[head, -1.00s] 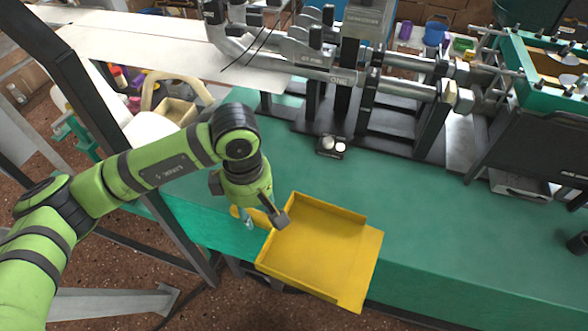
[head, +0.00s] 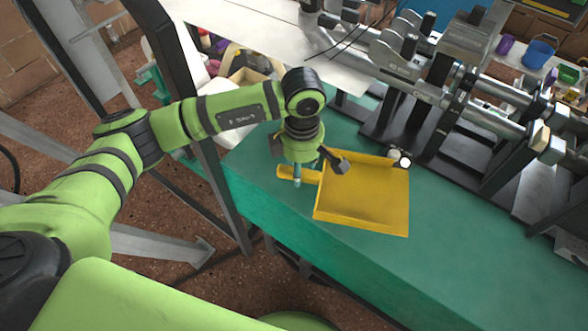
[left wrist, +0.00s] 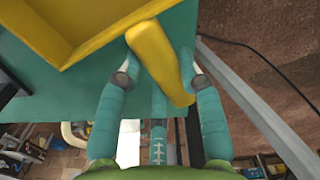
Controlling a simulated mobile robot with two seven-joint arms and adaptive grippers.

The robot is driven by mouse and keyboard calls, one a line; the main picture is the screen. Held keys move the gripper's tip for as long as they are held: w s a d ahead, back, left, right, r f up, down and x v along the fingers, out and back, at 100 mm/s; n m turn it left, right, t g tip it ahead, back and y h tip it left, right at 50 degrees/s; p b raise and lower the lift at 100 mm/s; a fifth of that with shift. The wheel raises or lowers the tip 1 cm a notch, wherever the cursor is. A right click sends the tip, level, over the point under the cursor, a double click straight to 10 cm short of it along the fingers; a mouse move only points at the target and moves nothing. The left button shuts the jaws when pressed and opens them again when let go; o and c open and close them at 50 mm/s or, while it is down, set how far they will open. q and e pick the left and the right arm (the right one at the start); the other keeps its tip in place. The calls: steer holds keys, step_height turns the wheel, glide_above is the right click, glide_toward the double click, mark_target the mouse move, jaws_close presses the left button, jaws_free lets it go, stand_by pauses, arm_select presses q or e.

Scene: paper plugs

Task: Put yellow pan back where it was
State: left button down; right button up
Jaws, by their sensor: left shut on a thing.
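The yellow pan (head: 365,200) is a shallow square tray with raised walls and a handle (head: 288,172) on its left side. It is over the green table (head: 490,240), close to the front edge; I cannot tell whether it touches the top. My left gripper (head: 301,176) is shut on the handle. In the left wrist view the yellow handle (left wrist: 155,55) runs between the teal fingers of the left gripper (left wrist: 160,85), and part of the pan (left wrist: 75,25) shows at upper left. My right gripper is not in view.
A metal machine (head: 450,80) with rods and black stands fills the table's back. A dark metal post (head: 205,130) stands left of the table. The table is clear to the pan's right.

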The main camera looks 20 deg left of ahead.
arm_select(q)
steer(key=shift+w+a+f, duration=0.3)
steer(key=shift+a+f, duration=0.1)
steer(key=shift+a, duration=0.15)
steer(key=shift+w+a+f, duration=0.3)
steer(key=shift+a+f, duration=0.1)
steer(key=shift+a, duration=0.15)
step_height(320, 180, down, 3)
steer(key=shift+f+p, duration=0.15)
steer(key=shift+p, duration=0.75)
steer(key=shift+f, duration=0.25)
steer(key=shift+f, duration=0.2)
steer(key=c, duration=0.8)
jaws_free()
